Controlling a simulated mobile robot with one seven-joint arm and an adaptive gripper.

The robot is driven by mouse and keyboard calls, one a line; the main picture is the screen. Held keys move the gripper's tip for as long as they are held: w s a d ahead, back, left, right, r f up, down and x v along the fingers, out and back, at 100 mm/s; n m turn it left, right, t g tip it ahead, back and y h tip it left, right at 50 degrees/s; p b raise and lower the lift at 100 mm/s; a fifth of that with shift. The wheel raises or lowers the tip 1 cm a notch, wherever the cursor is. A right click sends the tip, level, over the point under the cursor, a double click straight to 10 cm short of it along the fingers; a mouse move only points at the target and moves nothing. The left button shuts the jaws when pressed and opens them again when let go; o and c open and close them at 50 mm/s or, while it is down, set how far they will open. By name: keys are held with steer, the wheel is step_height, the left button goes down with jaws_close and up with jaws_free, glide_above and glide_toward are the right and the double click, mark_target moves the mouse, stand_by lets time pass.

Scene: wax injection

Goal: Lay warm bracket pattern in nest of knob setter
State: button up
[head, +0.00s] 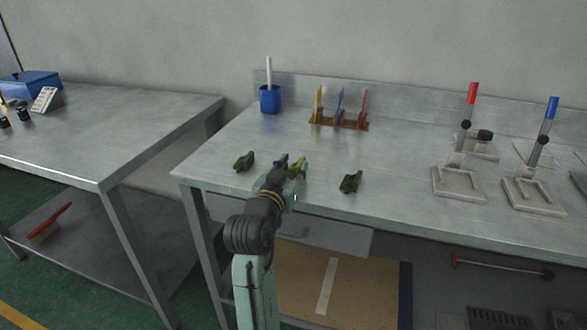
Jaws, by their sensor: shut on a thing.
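My gripper (292,168) is over the front left part of the right-hand bench, shut on a green bracket pattern (300,171) that shows partly beyond the fingers. I cannot tell whether this pattern touches the bench. Two similar green patterns lie on the bench, one to the left (244,161) and one to the right (351,182). Two lever devices with pale square bases stand at the right, one with a red handle (472,93) and one with a blue handle (551,108). I cannot tell which is the knob setter, and no nest can be made out.
A blue cup (270,99) with a white stick and a brown rack (340,121) of coloured tools stand at the back of the bench. The bench top between the right pattern and the lever devices is clear. Another metal table (110,130) stands at the left.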

steer(key=shift+f, duration=0.2)
steer(key=o, duration=1)
steer(key=b+v, duration=0.2)
steer(key=v, duration=0.8)
steer(key=shift+s+r+b, duration=0.25)
steer(key=shift+s+b, duration=0.15)
